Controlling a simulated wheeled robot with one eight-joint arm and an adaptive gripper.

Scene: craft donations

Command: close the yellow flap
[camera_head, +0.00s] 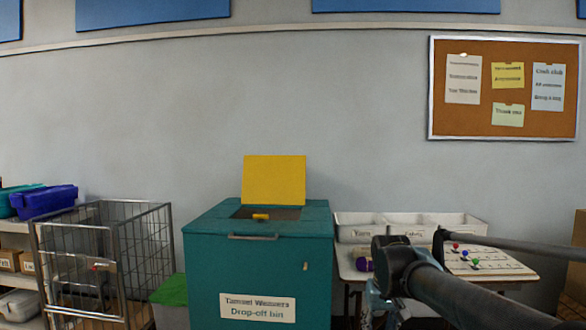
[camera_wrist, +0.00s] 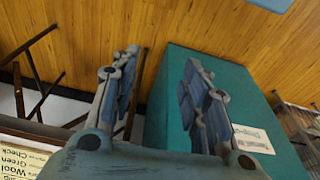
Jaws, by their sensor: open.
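The yellow flap (camera_head: 273,180) stands upright, open, at the back of the top of the teal drop-off bin (camera_head: 210,235). In front of it is a dark opening in the bin's top, with a small yellow piece (camera_head: 261,216) at it; I cannot tell what that piece is. My gripper (camera_wrist: 160,60) is open and empty in the wrist view, pointing toward the wooden floor beside the teal bin (camera_wrist: 190,130). In the head view my arm comes in from the right, and the gripper is low, right of the bin, mostly hidden by the arm. The flap is not in the wrist view.
A wire cart (camera_head: 105,260) and a shelf with bins (camera_head: 45,202) stand at the left. A table with white trays (camera_head: 410,225) and a board with coloured knobs (camera_head: 485,262) is at the right, behind my arm. The wall above the flap is clear.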

